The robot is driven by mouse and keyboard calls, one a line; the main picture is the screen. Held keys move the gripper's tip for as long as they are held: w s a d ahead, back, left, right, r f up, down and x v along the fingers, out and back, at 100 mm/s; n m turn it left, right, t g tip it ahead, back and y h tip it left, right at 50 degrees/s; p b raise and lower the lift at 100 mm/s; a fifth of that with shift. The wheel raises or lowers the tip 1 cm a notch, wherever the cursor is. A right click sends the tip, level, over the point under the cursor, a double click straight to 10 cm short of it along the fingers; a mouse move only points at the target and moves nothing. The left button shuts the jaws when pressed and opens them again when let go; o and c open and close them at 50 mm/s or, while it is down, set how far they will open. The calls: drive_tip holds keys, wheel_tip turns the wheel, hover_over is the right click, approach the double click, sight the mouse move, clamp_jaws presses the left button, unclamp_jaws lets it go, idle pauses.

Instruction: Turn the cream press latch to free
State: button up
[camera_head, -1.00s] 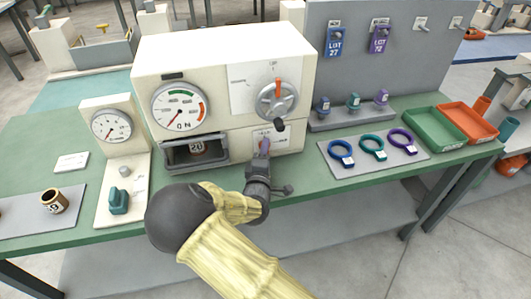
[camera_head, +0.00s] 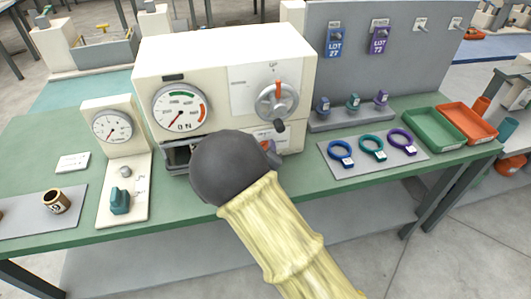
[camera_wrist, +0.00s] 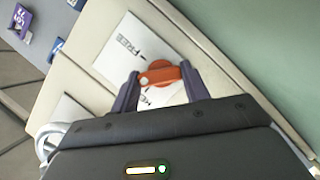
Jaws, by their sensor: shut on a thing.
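The cream press (camera_head: 225,60) stands on the green bench with a dial gauge, a grey knob and red pointer, and a drawer opening at its lower left. In the wrist view, the orange-red latch (camera_wrist: 160,73) sits on a white plate marked FREE (camera_wrist: 130,43). A second word on the plate is partly covered by the latch and my gripper. My gripper (camera_wrist: 159,80) is shut on the latch, with one dark purple finger at each end. In the head view, my arm's dark round joint hides most of the gripper and the latch.
A smaller cream gauge stand (camera_head: 112,128) with a teal knob is at the left. Three coloured rings lie on a grey mat (camera_head: 345,172) to the right, with green (camera_head: 434,130) and orange (camera_head: 467,122) trays beyond. Tags hang on the grey back panel (camera_head: 400,75).

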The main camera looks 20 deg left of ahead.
drive_tip(key=m+b, duration=0.1)
drive_tip(key=m+g+y+b, duration=0.1)
drive_tip(key=m+b, duration=0.1)
drive_tip(key=m, duration=0.1)
drive_tip(key=shift+w+d+f+g+y, duration=0.15)
drive_tip(key=shift+d+g+y, duration=0.1)
drive_tip(key=shift+g+y, duration=0.15)
drive_tip(key=m+g+y+b, duration=0.1)
drive_tip(key=m+b, duration=0.1)
drive_tip(key=shift+b, duration=0.4)
drive_tip(key=shift+m+g+y+b, duration=0.3)
drive_tip(key=shift+m+y+b, duration=0.1)
drive_tip(key=shift+m+b, duration=0.25)
drive_tip(key=o, duration=1)
drive_tip(key=shift+r, duration=0.2)
